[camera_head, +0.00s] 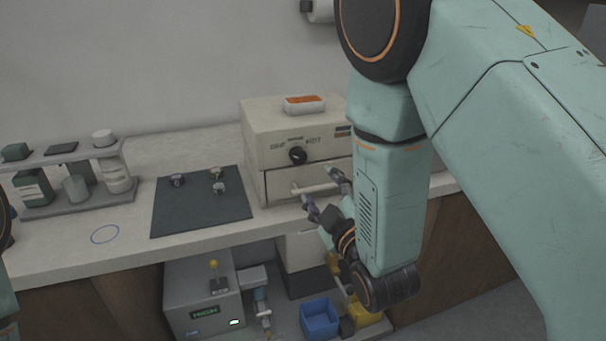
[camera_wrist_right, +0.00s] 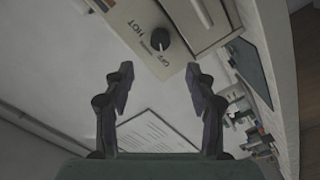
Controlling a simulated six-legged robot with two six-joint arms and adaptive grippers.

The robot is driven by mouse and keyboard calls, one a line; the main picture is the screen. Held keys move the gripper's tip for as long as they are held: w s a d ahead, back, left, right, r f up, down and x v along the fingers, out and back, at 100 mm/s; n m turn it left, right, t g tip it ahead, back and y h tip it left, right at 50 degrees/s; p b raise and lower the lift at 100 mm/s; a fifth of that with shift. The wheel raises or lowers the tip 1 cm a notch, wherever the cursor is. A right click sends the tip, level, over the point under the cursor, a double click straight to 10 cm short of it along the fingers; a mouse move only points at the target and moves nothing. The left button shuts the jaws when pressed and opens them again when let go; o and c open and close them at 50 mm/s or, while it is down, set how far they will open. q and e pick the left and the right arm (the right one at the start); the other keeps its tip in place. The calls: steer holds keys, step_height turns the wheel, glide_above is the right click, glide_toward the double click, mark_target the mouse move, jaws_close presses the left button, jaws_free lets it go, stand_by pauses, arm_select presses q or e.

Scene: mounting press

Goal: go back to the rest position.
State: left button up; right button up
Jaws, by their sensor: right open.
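My right gripper (camera_head: 325,192) is open and empty in front of the cream oven-like box (camera_head: 300,135), close to its drawer handle (camera_head: 316,188). In the right wrist view its two fingers (camera_wrist_right: 160,95) stand apart with nothing between them. The box's black knob (camera_wrist_right: 160,39), with OFF and HOT lettering, shows beyond the fingertips. I cannot tell whether a finger touches the handle. My left gripper is not in view; only a sliver of my left arm shows at the left edge of the head view.
A dark mat (camera_head: 200,205) with several small round pieces lies left of the box. A rack (camera_head: 75,203) with bottles stands farther left. Below the counter are a grey device (camera_head: 203,300) with a lever and a blue bin (camera_head: 319,319). A blue ring (camera_head: 105,234) marks bare counter.

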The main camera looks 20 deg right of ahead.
steer(key=s+d+f+m+g, duration=0.1)
steer(key=s+f+m+g, duration=0.4)
steer(key=f, duration=0.5)
steer(key=s+d+f+m+g, duration=0.1)
steer(key=s+f+m+g, duration=0.25)
steer(key=s+f, duration=0.4)
steer(key=s+f+g, duration=0.3)
steer(key=s+f, duration=0.1)
steer(key=s, duration=0.3)
steer(key=s+f+m+g, duration=0.1)
steer(key=s+f+g, duration=0.2)
steer(key=s+f, duration=0.2)
steer(key=s+d+f+m+g, duration=0.1)
steer(key=s+f+g, duration=0.2)
steer(key=s, duration=0.8)
steer(key=shift+s+f+h, duration=0.15)
steer(key=shift+f+h, duration=0.15)
steer(key=shift+f, duration=0.45)
steer(key=shift+d+m+g, duration=0.15)
steer(key=shift+m+g, duration=0.1)
